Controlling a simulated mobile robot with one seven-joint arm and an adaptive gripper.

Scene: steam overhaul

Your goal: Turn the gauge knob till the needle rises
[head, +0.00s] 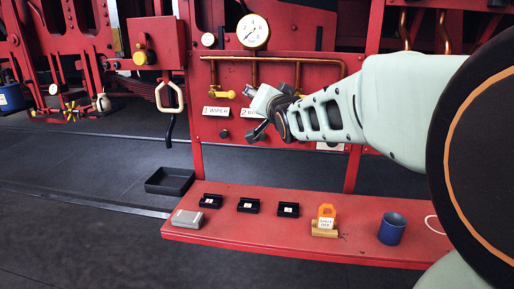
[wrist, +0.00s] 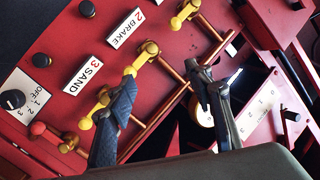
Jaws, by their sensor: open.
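The large round gauge (head: 253,31) has a white face and brass rim at the top of the red panel in the head view. Its thin needle seems to point to the lower left. A black knob (wrist: 12,98) sits beside a white plate marked OFF, 1, 2, 3 at the left edge of the wrist view; my arm hides it in the head view. I cannot tell for sure whether it is the gauge knob. My gripper (wrist: 162,75) is open and empty, in front of the panel. It also shows in the head view (head: 258,112), near the BRAKE label.
Yellow valve handles (wrist: 148,50) on copper pipes stand close to my fingers, above the BRAKE (wrist: 125,28) and SAND (wrist: 82,75) labels.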

